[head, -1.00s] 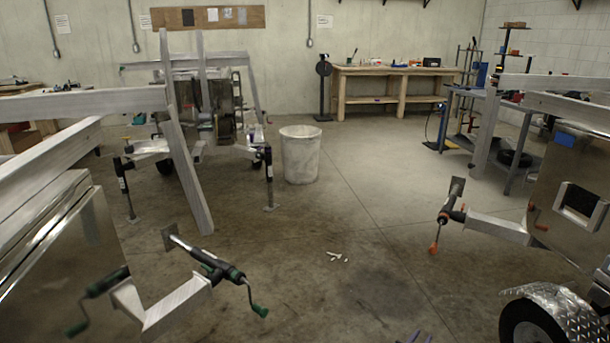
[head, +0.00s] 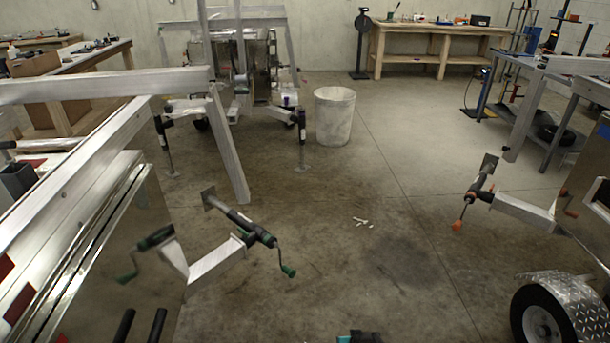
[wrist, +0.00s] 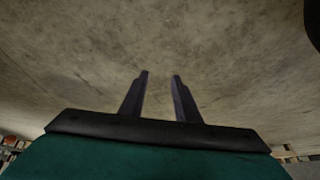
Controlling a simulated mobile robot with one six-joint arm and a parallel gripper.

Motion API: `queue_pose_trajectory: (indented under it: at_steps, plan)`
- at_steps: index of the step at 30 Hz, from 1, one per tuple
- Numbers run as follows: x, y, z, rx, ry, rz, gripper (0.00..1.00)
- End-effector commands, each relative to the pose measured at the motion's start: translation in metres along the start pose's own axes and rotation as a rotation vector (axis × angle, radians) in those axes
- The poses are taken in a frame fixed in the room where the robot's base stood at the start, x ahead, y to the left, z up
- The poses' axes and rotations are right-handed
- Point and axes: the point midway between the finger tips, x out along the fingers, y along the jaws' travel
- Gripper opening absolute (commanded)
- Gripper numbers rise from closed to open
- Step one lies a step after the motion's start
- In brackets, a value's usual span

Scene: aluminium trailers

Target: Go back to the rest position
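In the wrist view my gripper (wrist: 161,75) shows as two dark fingers standing apart with a clear gap between them. Nothing is between the fingers. Beyond them is bare concrete floor, and the teal and black gripper body fills the bottom of that view. In the head view a small black and teal part shows at the bottom edge. It looks like part of my arm, but the fingers cannot be made out there.
A trailer with a jack (head: 240,225) stands close on the left. Another trailer with a wheel (head: 541,322) is at right. A wooden workbench (head: 441,40) is at the back.

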Motion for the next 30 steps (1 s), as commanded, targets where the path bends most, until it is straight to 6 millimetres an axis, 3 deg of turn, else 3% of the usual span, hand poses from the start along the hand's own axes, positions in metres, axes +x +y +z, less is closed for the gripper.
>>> queue_pose_trajectory:
  at_steps: [1, 6, 18, 24, 30]
  plan:
    - [-0.015, -0.009, 0.014, -0.014, -0.053, -0.016, 0.29]
    - [-0.045, -0.026, 0.065, -0.039, -0.238, -0.048, 0.29]
    - [-0.127, -0.022, 0.173, -0.026, -0.676, -0.019, 0.29]
    - [-0.165, -0.015, 0.208, 0.008, -0.869, 0.029, 0.29]
    - [-0.183, -0.015, 0.222, 0.055, -0.964, 0.056, 0.29]
